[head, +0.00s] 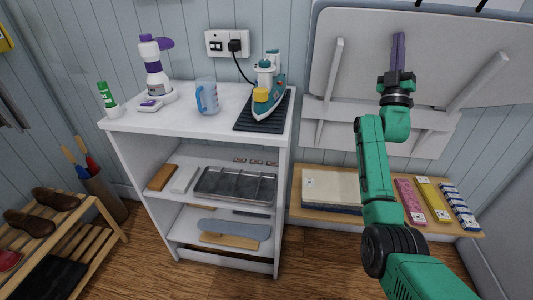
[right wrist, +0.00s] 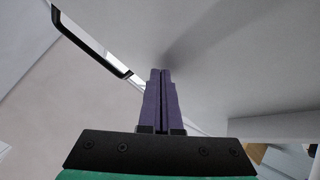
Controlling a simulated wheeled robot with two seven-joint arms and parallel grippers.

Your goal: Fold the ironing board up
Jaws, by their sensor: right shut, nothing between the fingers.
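The ironing board (head: 440,58) is the large pale panel with a dark rim at the upper right of the head view. It stands steeply raised against the wall, its underside facing me. Two white struts, the left (head: 334,78) and the right (head: 482,84), show on it above a white wall bracket (head: 330,132). My right gripper (head: 399,40) is shut and empty, fingers pointing up, in front of the panel's middle. In the right wrist view its purple fingers (right wrist: 161,76) are together close to a pale surface; I cannot tell whether they touch. My left gripper is out of view.
A white shelf unit (head: 135,127) stands left of the board, with an iron (head: 268,92) on a dark mat, a blue jug (head: 207,98) and bottles on top. A low wooden shelf (head: 300,213) holds folded cloths below the board. A shoe rack (head: 82,240) is at far left.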

